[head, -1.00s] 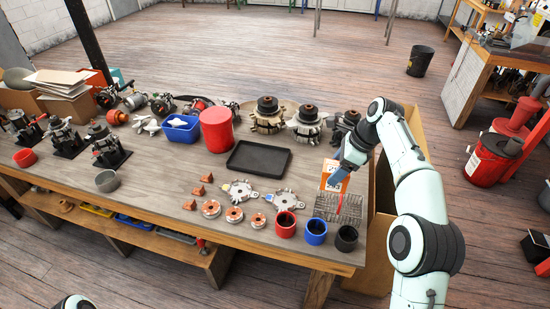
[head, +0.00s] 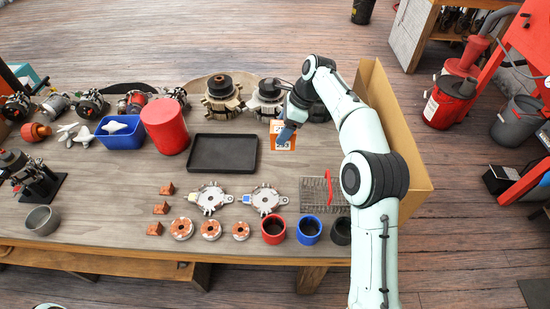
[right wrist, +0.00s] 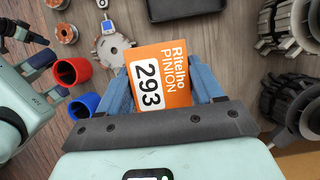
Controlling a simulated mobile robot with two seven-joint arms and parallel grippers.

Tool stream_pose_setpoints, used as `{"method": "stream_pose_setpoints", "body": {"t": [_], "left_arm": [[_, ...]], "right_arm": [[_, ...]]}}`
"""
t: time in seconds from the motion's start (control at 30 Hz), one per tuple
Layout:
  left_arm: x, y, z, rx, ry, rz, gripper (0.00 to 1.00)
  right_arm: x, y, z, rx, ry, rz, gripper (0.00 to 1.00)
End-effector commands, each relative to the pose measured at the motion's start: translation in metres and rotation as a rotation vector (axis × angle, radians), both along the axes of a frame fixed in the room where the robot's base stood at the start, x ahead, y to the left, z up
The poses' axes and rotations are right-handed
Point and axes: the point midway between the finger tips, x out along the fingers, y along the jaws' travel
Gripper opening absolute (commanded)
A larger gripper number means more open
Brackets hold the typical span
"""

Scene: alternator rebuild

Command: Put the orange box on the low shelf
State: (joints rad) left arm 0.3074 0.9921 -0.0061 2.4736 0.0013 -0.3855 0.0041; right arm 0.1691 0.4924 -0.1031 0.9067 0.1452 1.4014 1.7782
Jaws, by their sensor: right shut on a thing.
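The orange box (head: 283,138), with a white panel, is gripped at the tip of my right gripper (head: 288,128) over the table's right half. In the right wrist view the box (right wrist: 176,75) reads "Ritelho PINION 293" and sits between the two blue fingers of the gripper (right wrist: 163,85). Whether the box touches the table top is hard to tell. The low shelf (head: 110,262) shows as a wooden board under the table's front edge, at the lower left. My left gripper is not in view.
A black tray (head: 222,153) lies left of the box. Red, blue and black cups (head: 309,229) stand near the front edge, beside a wire rack (head: 318,190). Round metal plates (head: 264,200) lie between. A cardboard box (head: 402,130) stands at the table's right end.

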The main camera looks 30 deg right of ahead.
Motion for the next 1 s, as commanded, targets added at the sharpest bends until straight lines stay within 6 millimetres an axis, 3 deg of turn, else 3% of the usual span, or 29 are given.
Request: {"method": "stream_pose_setpoints", "body": {"t": [0.03, 0.1, 0.3, 0.57, 0.8, 1.0], "left_arm": [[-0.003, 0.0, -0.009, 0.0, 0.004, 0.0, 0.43], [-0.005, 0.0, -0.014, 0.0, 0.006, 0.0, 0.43], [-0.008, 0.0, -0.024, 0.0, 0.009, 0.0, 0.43], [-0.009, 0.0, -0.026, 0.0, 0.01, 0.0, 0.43], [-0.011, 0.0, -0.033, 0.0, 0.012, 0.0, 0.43], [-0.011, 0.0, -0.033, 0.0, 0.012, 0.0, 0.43]], "right_arm": [[-0.001, 0.0, -0.018, 0.001, 0.004, 0.001, 0.3], [-0.001, 0.0, -0.037, 0.001, 0.004, 0.0, 0.3], [0.0, 0.001, -0.078, 0.002, 0.001, -0.001, 0.3], [0.0, 0.0, -0.097, 0.001, -0.001, 0.0, 0.3], [0.0, 0.0, -0.131, 0.002, 0.001, -0.001, 0.3], [0.001, 0.0, -0.132, 0.001, -0.003, 0.0, 0.3]]}}
